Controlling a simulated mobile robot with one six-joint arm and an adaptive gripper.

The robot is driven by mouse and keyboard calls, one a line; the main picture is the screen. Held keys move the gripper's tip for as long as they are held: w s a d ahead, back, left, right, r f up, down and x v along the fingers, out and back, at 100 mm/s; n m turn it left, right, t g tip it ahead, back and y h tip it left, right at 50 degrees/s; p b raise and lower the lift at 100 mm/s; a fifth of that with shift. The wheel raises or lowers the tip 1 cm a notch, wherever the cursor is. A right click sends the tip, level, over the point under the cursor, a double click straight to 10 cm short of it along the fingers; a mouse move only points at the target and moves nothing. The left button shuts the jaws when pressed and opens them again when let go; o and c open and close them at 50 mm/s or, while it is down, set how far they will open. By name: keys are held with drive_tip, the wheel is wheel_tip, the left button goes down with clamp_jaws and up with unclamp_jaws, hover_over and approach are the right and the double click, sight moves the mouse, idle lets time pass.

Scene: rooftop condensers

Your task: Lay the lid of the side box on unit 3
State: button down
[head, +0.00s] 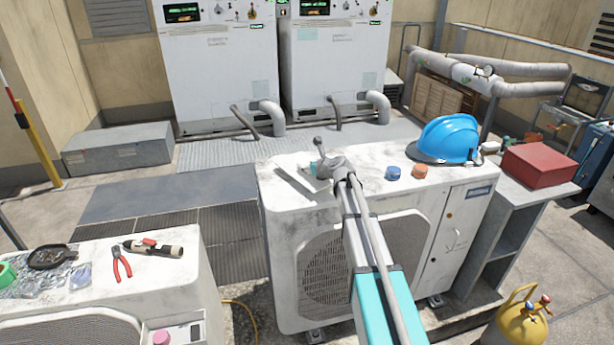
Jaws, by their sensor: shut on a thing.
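My arm reaches forward over the middle white condenser unit (385,195), and my gripper (318,170) is low over the left part of its top. The gripper is seen from behind and its fingertips are mostly hidden by its own body. It is shut on a thin pale grey plate (293,183), probably the lid, which sticks out to the left and looks tilted. I cannot tell whether the plate touches the unit's top. The unit's right front has a closed-looking panel (452,235) with a small label above. I cannot read a unit number.
A blue hard hat (448,139), a blue cap (393,173) and an orange cap (420,171) are on the unit's top. A red box (539,165) stands on a grey stand at right. Pliers (121,264) and other tools lie on the left unit. A yellow cylinder (521,318) stands front right.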

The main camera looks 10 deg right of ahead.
sight(328, 185)
drive_tip(key=shift+f+b, duration=1.15)
drive_tip(key=shift+f, duration=0.3)
drive_tip(key=shift+f, duration=0.1)
drive_tip(key=shift+c, duration=0.6)
unclamp_jaws()
drive_tip(key=shift+r, duration=0.2)
drive_tip(key=p+v, duration=0.4)
drive_tip(key=v, duration=0.6)
drive_tip(key=shift+s+r, duration=0.15)
drive_tip(key=shift+s, duration=0.1)
drive_tip(key=shift+s+d+r+p, duration=0.2)
drive_tip(key=shift+s+d+p, duration=0.15)
drive_tip(key=shift+s, duration=0.25)
drive_tip(key=shift+d, duration=0.15)
